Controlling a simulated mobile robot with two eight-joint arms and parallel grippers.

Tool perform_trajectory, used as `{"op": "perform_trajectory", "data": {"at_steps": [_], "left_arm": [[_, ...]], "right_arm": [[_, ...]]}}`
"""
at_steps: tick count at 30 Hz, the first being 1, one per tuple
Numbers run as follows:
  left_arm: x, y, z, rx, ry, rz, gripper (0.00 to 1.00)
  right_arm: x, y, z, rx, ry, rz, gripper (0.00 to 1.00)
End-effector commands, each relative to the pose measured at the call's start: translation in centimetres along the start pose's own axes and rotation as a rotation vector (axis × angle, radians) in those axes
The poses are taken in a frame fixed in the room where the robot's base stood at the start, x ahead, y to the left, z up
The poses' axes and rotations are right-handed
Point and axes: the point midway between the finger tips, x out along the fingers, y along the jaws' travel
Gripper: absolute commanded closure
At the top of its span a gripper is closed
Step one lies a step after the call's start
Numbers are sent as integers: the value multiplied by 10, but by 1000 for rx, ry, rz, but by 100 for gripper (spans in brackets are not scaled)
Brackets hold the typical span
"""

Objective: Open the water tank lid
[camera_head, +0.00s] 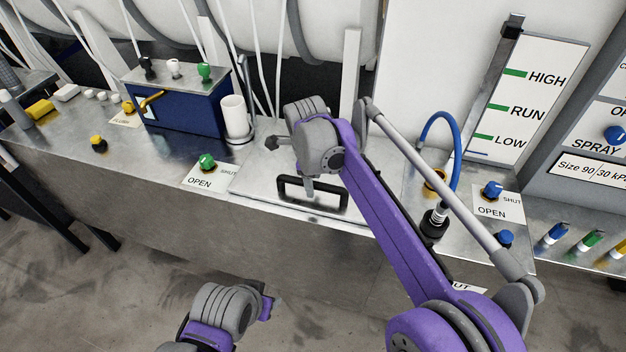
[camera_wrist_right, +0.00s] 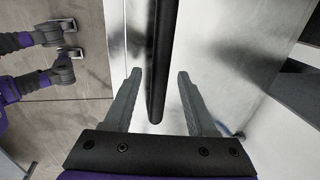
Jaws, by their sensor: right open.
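The tank lid (camera_head: 262,180) is a flat metal panel in the counter top, lying down flush as far as I can see. It carries a black bar handle (camera_head: 335,204) near its front edge. My right gripper (camera_head: 308,190) is over the handle, partly hidden behind its own wrist. In the right wrist view the two grey fingers of my right gripper (camera_wrist_right: 157,78) are open, and the black handle (camera_wrist_right: 160,60) runs between them, apart from both. My left arm shows low in the head view; its fingers cannot be made out.
A blue box (camera_head: 185,108) with knobs and a white cup (camera_head: 235,115) stand behind left. A green knob (camera_head: 207,161) on an OPEN/SHUT plate is left of the lid. A blue hose (camera_head: 437,117) and blue knob (camera_head: 492,188) are right. A level gauge (camera_head: 525,100) stands behind.

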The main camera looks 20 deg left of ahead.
Motion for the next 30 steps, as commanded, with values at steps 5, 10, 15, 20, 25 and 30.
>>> {"op": "perform_trajectory", "data": {"at_steps": [5, 10, 15, 20, 25, 30], "left_arm": [[0, 0, 0, 0, 0, 0, 50], [0, 0, 0, 0, 0, 0, 50], [0, 0, 0, 0, 0, 0, 50], [0, 0, 0, 0, 0, 0, 50], [0, 0, 0, 0, 0, 0, 50], [0, 0, 0, 0, 0, 0, 50]], "right_arm": [[0, 0, 0, 0, 0, 0, 54], [0, 0, 0, 0, 0, 0, 84], [0, 0, 0, 0, 0, 0, 100], [0, 0, 0, 0, 0, 0, 100], [-1, 0, 0, 0, 0, 0, 100], [-1, 0, 0, 0, 0, 0, 100]]}}
